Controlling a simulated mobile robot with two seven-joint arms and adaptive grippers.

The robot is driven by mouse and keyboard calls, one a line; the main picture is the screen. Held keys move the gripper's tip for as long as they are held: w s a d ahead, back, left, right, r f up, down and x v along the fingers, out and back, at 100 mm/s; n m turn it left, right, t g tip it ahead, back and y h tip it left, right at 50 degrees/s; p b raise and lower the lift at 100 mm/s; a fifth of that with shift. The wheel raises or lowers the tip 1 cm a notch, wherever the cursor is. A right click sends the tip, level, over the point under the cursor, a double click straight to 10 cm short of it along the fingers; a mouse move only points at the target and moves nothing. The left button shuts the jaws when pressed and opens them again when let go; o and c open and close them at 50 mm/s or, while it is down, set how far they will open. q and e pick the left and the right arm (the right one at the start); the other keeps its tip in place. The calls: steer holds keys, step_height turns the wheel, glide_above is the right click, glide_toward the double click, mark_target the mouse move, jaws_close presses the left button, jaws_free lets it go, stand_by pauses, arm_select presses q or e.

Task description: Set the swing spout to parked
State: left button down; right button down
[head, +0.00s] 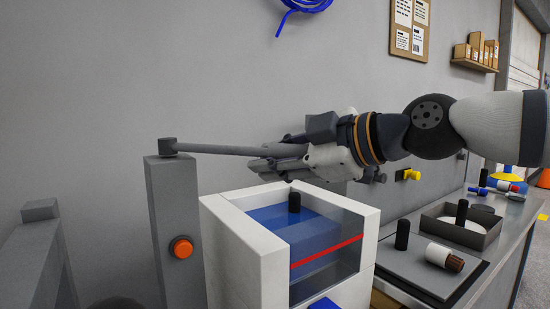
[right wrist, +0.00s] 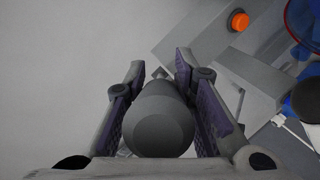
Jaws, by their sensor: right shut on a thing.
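The swing spout (head: 215,150) is a grey bar that runs level from the top of a grey post (head: 172,220), pointing right over the back of a white tank (head: 245,245). My right gripper (head: 272,162) is shut on the spout's free end. In the right wrist view, the spout's thick dark round end (right wrist: 160,128) lies between the two fingers of the right gripper (right wrist: 160,78). The fingers hide part of the spout in the head view. My left gripper is not in view.
The tank has a clear front, blue contents and a red line (head: 330,252). An orange button (head: 181,248) is on the post. A bench at right holds a grey tray (head: 465,228), a black cylinder (head: 402,235) and a white bottle (head: 443,257). Blue tubing (head: 302,10) hangs on the wall.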

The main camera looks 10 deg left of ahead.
steer(key=shift+s+a+f, duration=0.1)
steer(key=shift+f, duration=0.05)
steer(key=c, duration=1.6)
jaws_free()
steer(key=shift+o, duration=0.9)
steer(key=shift+s, duration=0.1)
steer(key=v, duration=1.2)
